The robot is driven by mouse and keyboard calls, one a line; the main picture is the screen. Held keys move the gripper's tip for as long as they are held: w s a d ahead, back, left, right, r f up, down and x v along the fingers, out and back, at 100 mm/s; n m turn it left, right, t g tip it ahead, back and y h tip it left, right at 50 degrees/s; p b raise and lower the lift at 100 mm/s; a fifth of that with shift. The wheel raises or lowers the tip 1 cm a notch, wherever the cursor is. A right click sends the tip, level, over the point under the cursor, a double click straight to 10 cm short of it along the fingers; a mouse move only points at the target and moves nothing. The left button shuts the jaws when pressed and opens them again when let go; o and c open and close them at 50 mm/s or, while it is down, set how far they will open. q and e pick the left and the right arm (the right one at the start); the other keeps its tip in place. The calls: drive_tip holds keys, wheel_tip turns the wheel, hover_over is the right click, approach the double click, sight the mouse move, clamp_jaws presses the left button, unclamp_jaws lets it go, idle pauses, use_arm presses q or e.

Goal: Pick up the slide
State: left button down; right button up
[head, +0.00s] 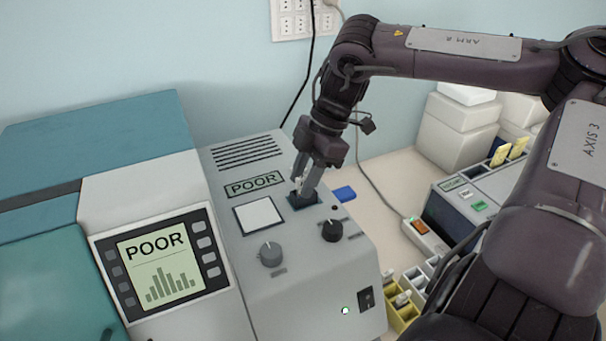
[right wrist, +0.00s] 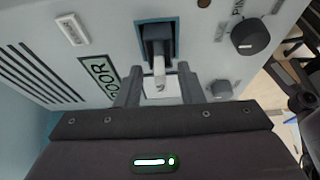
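The slide (right wrist: 158,74) shows as a small pale piece at the dark slot (right wrist: 158,40) of the grey reader in the right wrist view. In the head view the slot (head: 303,203) lies right of the white square panel, and the slide is mostly hidden by my fingers. My right gripper (head: 307,188) points down at the slot. In the right wrist view its two fingers (right wrist: 160,92) stand apart, one on either side of the slide, with gaps visible. I cannot tell how deep the slide sits. My left gripper is not in view.
The grey reader (head: 312,290) has knobs, a white panel (head: 258,215) and a screen reading POOR (head: 158,265). Yellow racks (head: 402,312), a grey device (head: 470,197) and white boxes (head: 455,127) stand to the right.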

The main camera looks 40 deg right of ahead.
drive_tip(key=shift+f, duration=0.3)
clamp_jaws()
drive_tip(key=shift+r, duration=0.1)
